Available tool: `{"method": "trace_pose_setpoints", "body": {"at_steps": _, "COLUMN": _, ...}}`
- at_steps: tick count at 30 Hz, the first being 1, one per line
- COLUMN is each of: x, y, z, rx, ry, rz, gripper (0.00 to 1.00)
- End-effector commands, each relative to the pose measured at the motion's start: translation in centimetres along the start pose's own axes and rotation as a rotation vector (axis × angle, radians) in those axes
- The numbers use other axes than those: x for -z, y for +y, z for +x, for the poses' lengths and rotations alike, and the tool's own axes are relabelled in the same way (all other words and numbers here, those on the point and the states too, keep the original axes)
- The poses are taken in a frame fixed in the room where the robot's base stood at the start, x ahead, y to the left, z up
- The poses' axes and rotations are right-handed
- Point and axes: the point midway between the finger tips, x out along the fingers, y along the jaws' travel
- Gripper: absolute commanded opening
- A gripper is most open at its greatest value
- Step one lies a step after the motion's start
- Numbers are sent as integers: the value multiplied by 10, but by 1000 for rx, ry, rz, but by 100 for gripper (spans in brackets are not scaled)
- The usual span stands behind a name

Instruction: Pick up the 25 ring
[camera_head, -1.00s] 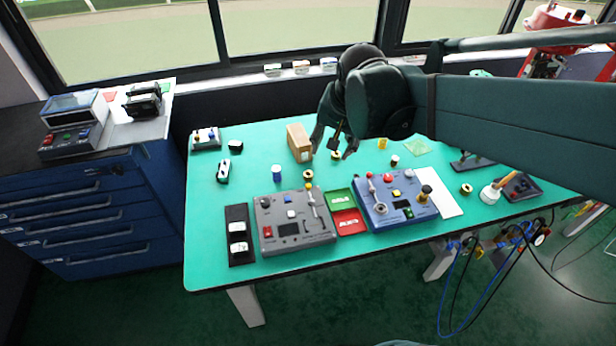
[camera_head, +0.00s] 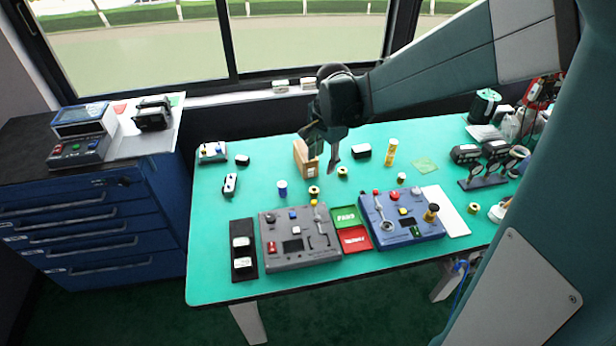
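Several small yellow-and-black rings lie on the green table (camera_head: 213,275). One ring (camera_head: 314,191) is just below the cardboard box, a second ring (camera_head: 342,172) is to its upper right, and a third ring (camera_head: 473,208) is at the right. Their markings are too small to read, so I cannot tell which is the 25 ring. My gripper (camera_head: 322,158) points down over the table's back half, beside the box and up-left of the second ring. Its fingers are apart and no ring shows between them.
A cardboard box (camera_head: 301,160) stands directly beside my gripper. A grey control panel (camera_head: 300,255), red and green trays (camera_head: 354,240) and a blue panel (camera_head: 403,228) line the front. A yellow cylinder (camera_head: 391,152) stands to the right.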

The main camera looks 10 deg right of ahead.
Motion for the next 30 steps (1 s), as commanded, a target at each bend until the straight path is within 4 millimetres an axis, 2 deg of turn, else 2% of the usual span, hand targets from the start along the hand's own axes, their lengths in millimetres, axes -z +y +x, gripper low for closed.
{"method": "trace_pose_setpoints", "body": {"at_steps": 9, "x": 9, "y": -26, "z": 54, "rx": -61, "ry": -21, "rz": 165, "gripper": 40}}
{"method": "trace_pose_setpoints", "body": {"at_steps": 21, "x": 17, "y": -50, "z": 128, "rx": -141, "ry": -33, "rz": 371, "gripper": 40}}
{"method": "trace_pose_setpoints", "body": {"at_steps": 27, "x": 18, "y": -56, "z": 154, "rx": -169, "ry": -33, "rz": 442, "gripper": 40}}
{"method": "trace_pose_setpoints", "body": {"at_steps": 30, "x": 18, "y": -56, "z": 160, "rx": -176, "ry": -33, "rz": 459, "gripper": 40}}
